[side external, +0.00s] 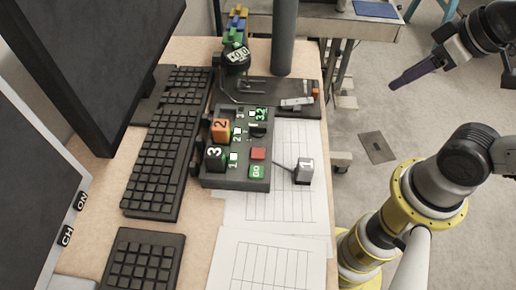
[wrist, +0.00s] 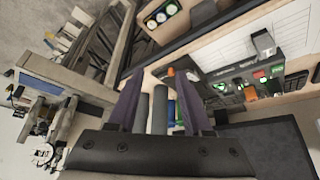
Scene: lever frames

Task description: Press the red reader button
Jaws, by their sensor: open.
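The red button (side external: 258,154) sits near the lower right of the dark reader box (side external: 238,183) on the desk, just above a green GO label (side external: 257,171). In the wrist view the reader box (wrist: 224,101) is at the right, with a small red patch (wrist: 277,70) that looks like the button. My gripper (side external: 395,84) is raised over the floor at the upper right of the side view, well apart from the box. In the wrist view my gripper (wrist: 164,85) shows two dark purple fingers spread apart, with nothing held.
Keyboards (side external: 160,160) and monitors are at left. Paper sheets (side external: 270,260) lie in front.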

